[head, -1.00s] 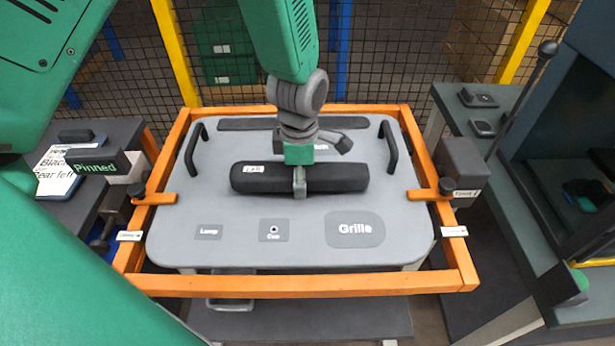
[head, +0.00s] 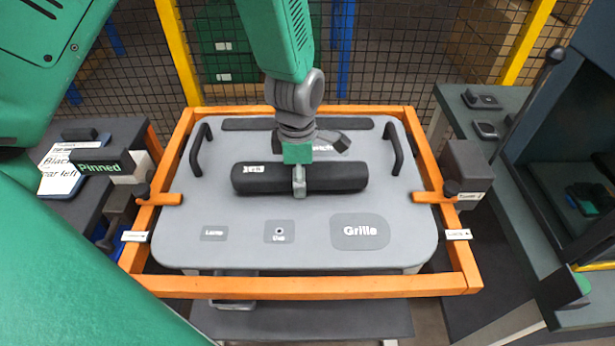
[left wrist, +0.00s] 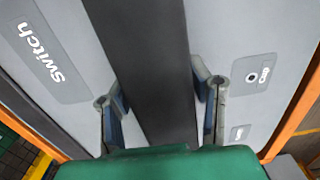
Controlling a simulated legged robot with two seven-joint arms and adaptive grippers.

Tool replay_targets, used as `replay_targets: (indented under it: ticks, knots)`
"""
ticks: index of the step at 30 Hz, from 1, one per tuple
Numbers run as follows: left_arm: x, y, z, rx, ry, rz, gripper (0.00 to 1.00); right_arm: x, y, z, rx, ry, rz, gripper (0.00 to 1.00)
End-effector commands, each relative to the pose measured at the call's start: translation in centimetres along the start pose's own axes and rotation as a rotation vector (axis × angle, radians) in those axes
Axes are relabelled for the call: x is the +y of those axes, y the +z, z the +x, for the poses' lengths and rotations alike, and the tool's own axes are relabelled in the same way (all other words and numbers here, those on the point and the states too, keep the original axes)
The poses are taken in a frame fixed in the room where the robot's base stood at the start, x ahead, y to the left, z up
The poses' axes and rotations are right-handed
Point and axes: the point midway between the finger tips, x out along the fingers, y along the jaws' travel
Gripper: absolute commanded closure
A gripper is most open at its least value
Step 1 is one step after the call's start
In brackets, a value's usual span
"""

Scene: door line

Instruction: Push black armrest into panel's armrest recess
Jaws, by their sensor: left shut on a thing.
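The black armrest (head: 340,177) is a long padded bar lying across the middle of the grey door panel (head: 300,255). A small white label is near its left end. My left gripper (head: 299,182) comes down from above and is shut on the armrest around its middle. In the left wrist view the armrest (left wrist: 150,70) runs between the two fingers (left wrist: 160,105), one on each side. The recess is not visible; I cannot tell whether the armrest is seated or just above the surface. My right gripper does not show.
An orange frame (head: 300,287) with clamps surrounds the panel. The panel carries Lamp (head: 214,233), Cup (head: 279,232) and Grille (head: 360,232) patches and dark handles at both sides. A side table (head: 90,215) stands left, a bench (head: 535,215) right, a mesh fence behind.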

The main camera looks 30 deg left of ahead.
Motion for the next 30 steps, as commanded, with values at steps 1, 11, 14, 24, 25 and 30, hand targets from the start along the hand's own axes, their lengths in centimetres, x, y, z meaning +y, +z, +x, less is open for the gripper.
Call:
replay_targets:
  ticks: [1, 11, 14, 24, 25, 30]
  knots:
    - [0.0, 0.0, -0.1, 0.001, 0.001, 0.0, 0.88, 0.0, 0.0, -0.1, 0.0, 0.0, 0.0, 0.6]
    - [0.2, -0.3, -0.3, 0.007, 0.006, 0.0, 0.88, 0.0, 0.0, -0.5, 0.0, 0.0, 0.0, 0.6]
    - [0.5, -0.7, -0.2, 0.006, 0.005, 0.001, 0.88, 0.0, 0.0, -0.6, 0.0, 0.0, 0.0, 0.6]
    - [1.3, -2.1, -0.1, 0.001, 0.001, -0.001, 0.88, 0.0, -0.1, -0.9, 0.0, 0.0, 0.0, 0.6]
    - [1.3, -2.2, -0.1, 0.001, 0.001, -0.001, 0.88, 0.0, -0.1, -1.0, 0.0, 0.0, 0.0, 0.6]
    - [1.3, -2.2, -0.2, 0.004, 0.003, 0.001, 0.88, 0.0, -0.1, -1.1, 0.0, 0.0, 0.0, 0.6]
